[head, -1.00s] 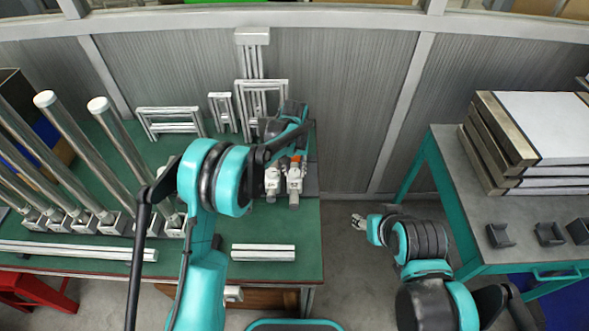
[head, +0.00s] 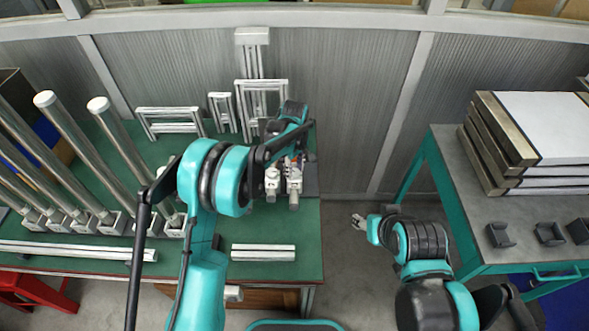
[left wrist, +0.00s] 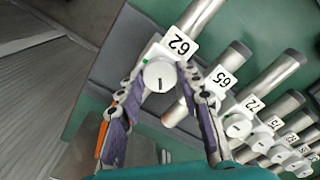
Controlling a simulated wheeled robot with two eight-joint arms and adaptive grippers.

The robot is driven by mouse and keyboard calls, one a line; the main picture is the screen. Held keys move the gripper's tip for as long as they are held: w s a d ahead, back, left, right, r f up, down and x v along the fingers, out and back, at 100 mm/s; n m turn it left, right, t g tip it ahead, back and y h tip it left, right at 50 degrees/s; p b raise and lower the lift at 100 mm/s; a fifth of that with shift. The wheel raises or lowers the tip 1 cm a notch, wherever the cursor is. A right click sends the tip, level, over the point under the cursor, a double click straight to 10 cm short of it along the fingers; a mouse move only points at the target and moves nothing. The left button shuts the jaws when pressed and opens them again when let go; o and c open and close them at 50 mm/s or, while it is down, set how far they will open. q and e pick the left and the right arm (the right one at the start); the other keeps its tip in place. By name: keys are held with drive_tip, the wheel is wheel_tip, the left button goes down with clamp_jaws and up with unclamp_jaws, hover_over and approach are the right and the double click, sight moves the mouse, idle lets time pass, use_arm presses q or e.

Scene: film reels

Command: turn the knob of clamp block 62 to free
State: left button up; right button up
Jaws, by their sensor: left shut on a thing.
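Clamp block 62 shows in the left wrist view with its white number label (left wrist: 179,45) and a pale round knob (left wrist: 159,76) with a dark line on it. A small green mark sits beside the knob. A metal rod end (left wrist: 202,14) sticks out past the label. My left gripper (left wrist: 166,80) is shut on the knob, one finger on each side. In the head view my left gripper (head: 296,160) is over the right one of two pale clamp blocks (head: 294,182), partly hidden by my arm. My right gripper (head: 358,221) hangs over the floor, too small to read.
Clamp block 65 (left wrist: 222,77) is close to the right finger, and several more follow in a row. Tall tubes (head: 120,140) stand at the left of the green table (head: 225,220). A pale bar (head: 263,252) lies near its front edge. Stacked panels (head: 545,130) are on the right table.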

sight(295, 172)
use_arm(q)
drive_tip(key=n, duration=0.5)
drive_tip(key=shift+n, duration=0.3)
drive_tip(key=n, duration=0.4)
drive_tip(key=shift+n, duration=0.4)
drive_tip(key=o, duration=1.2)
drive_tip(key=shift+c, duration=0.2)
wheel_tip(295, 172, up, 12)
